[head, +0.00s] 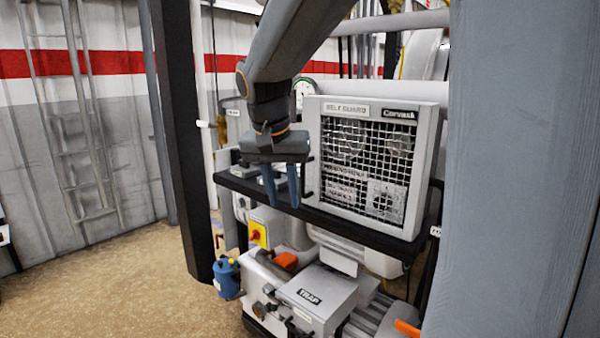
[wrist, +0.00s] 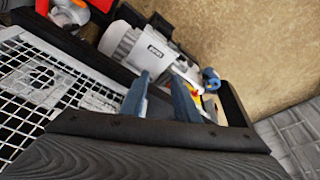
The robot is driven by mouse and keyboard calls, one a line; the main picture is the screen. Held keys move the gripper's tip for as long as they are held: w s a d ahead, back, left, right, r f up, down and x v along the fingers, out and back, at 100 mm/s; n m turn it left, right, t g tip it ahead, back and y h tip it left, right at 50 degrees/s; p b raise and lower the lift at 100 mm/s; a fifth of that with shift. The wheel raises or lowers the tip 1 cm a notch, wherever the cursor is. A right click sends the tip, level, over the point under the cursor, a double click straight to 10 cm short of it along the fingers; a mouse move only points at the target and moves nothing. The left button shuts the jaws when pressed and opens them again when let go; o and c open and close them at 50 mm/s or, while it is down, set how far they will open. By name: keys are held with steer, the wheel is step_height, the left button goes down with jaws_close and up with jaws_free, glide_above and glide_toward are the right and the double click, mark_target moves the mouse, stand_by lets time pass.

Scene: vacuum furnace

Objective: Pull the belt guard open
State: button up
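The belt guard (head: 327,155) is a light grey frame with a wire mesh front and a "BELT GUARD" label. It stands on a black shelf and looks closed. A dark upright handle (head: 308,178) is on its left edge. My gripper (head: 281,190) points down just left of the handle, with its two blue fingers apart and nothing seen between them. Whether the right finger touches the handle, I cannot tell. In the wrist view, the fingers (wrist: 160,98) are also spread, with the guard's mesh (wrist: 50,85) to their left. The handle is not clear there.
The black shelf edge (head: 350,225) runs under the guard. Below are a grey trap box (head: 318,297), a yellow-and-red switch (head: 258,234) and a blue canister (head: 227,278). A dark post (head: 180,140) stands left. Open floor (head: 110,290) lies beyond it.

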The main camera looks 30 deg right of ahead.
mark_target(302, 171)
steer(key=d+r+m, duration=0.1)
steer(key=r, duration=0.2)
steer(key=w+d+r+m+h, duration=0.1)
steer(key=r, duration=0.2)
steer(key=d+r+m, duration=0.1)
steer(key=d+r, duration=0.1)
steer(key=r, duration=0.1)
steer(key=shift+w+r+m, duration=0.15)
steer(key=shift+m, duration=0.25)
steer(key=p+x, duration=0.2)
steer(key=x, duration=0.5)
steer(key=shift+w+d, duration=0.1)
steer(key=shift+d, duration=0.05)
jaws_close()
